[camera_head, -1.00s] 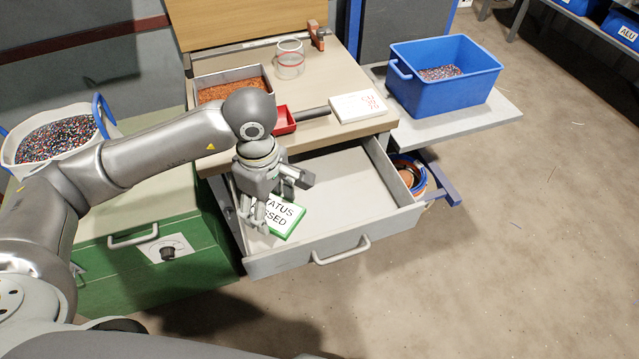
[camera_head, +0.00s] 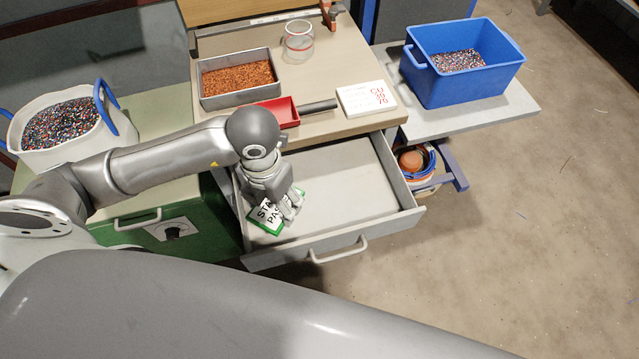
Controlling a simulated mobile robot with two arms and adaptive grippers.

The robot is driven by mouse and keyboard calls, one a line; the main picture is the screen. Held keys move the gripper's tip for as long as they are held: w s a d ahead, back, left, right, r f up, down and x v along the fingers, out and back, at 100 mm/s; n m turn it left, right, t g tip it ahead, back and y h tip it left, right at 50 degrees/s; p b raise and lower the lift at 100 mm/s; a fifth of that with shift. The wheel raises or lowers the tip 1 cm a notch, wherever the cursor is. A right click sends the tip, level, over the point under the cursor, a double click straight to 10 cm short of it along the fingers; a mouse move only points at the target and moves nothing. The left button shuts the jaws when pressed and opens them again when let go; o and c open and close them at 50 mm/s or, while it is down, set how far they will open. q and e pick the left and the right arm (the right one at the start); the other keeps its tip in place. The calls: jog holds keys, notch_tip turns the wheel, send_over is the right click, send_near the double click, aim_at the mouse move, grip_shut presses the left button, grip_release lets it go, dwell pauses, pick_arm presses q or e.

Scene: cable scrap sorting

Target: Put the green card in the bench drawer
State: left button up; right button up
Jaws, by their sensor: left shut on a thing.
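The green card (camera_head: 268,214), a white-faced card with green edges and black lettering, is at the left side of the open bench drawer (camera_head: 350,185). My left gripper (camera_head: 289,211) is shut on the card, its fingers covering part of the lettering. Card and fingers are within the drawer's outline, close to its left front. I cannot tell whether the card touches the drawer floor. The rest of the drawer looks empty. My right gripper is not in view.
On the bench (camera_head: 335,75) are a tray of copper granules (camera_head: 238,100), a red scoop (camera_head: 283,110), a glass jar (camera_head: 299,42) and a white card with red print (camera_head: 366,100). A blue bin (camera_head: 430,85) stands right; a white tub (camera_head: 50,155) stands left.

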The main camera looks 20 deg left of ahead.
pick_arm(q)
jog(key=w+d+f, duration=0.4)
jog(key=w, duration=0.4)
send_over(318, 194)
jog(key=f, duration=0.4)
jog(key=shift+s+a+f, duration=0.2)
jog(key=shift+s+f, duration=0.15)
jog(key=shift+s, duration=0.05)
jog(key=shift+w+d+f, duration=0.1)
jog(key=shift+w+f, duration=0.2)
jog(key=shift+f, duration=1.65)
jog(key=shift+f, duration=0.15)
jog(key=o, duration=1.1)
jog(key=shift+c, duration=0.2)
